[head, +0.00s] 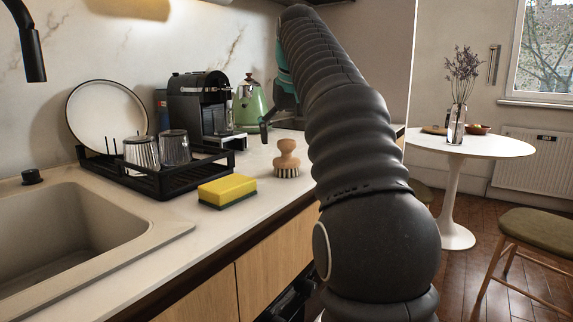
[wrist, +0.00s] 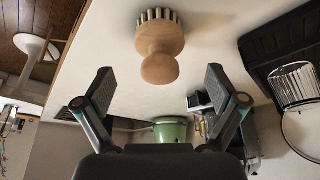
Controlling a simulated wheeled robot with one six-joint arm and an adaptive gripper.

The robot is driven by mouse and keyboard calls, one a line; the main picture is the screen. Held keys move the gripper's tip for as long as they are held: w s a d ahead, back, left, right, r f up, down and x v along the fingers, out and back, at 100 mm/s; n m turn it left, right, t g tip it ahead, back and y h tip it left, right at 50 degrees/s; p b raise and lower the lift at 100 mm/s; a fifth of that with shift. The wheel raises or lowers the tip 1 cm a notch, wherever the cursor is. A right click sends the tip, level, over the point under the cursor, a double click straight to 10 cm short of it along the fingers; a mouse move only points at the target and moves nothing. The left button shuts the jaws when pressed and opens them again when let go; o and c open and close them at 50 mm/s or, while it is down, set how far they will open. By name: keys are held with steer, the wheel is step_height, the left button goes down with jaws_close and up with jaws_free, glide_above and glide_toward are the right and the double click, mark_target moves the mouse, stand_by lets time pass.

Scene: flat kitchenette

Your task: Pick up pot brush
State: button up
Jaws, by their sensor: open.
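The pot brush (head: 287,158) stands upright on the counter, with a light wooden knob handle on top and a ring of bristles below. In the wrist view the brush (wrist: 158,48) appears upside down, centred ahead of the open fingers. My gripper (wrist: 158,95) is open and empty, with the brush apart from both fingers. In the head view my arm covers most of the gripper; only one fingertip (head: 264,132) shows clearly, to the left of the arm and behind the brush.
A yellow and green sponge (head: 227,190) lies left of the brush. A black dish rack (head: 165,183) holds a plate and two glasses. A coffee machine (head: 200,105) and green kettle (head: 249,104) stand behind. The sink (head: 65,235) is front left. Counter around the brush is clear.

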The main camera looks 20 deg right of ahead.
mark_target(286, 152)
steer(key=b+x, duration=0.1)
steer(key=x, duration=0.3)
steer(key=shift+w+f, duration=0.1)
steer(key=shift+f, duration=0.25)
steer(key=shift+c, duration=0.3)
steer(key=c, duration=1.3)
steer(key=shift+r, duration=0.1)
